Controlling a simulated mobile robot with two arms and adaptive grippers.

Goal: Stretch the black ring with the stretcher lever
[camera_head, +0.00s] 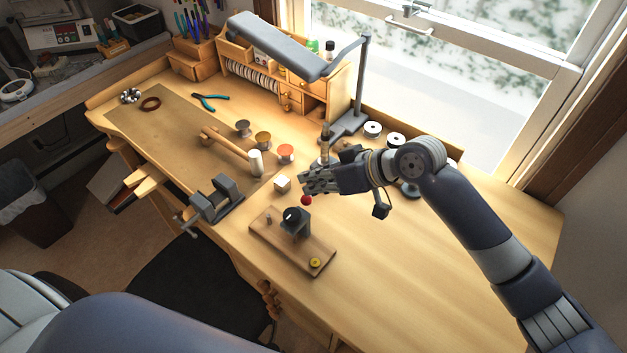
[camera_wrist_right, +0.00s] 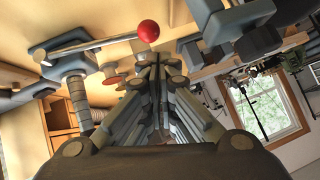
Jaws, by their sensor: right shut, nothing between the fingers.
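The stretcher shows in the wrist view as a grey base (camera_wrist_right: 62,55) with a stepped column (camera_wrist_right: 77,97) and a thin lever (camera_wrist_right: 95,46) ending in a red ball (camera_wrist_right: 148,31). In the head view the column (camera_head: 325,139) stands behind my right gripper (camera_head: 303,182), and the red ball (camera_head: 306,200) shows just below its fingertips. My right gripper is shut and empty, with the ball close beyond its fingers (camera_wrist_right: 152,72) in the wrist view. I cannot tell whether they touch. I cannot single out the black ring with certainty. My left gripper is out of view.
A wooden board (camera_head: 265,246) with a grey block (camera_head: 298,229) and yellow button (camera_head: 316,263) lies in front. A small pale cube (camera_head: 282,184), a mallet (camera_head: 228,143) and a vise (camera_head: 217,198) are left. A lamp (camera_head: 290,48) overhangs the back. The bench's right side is clear.

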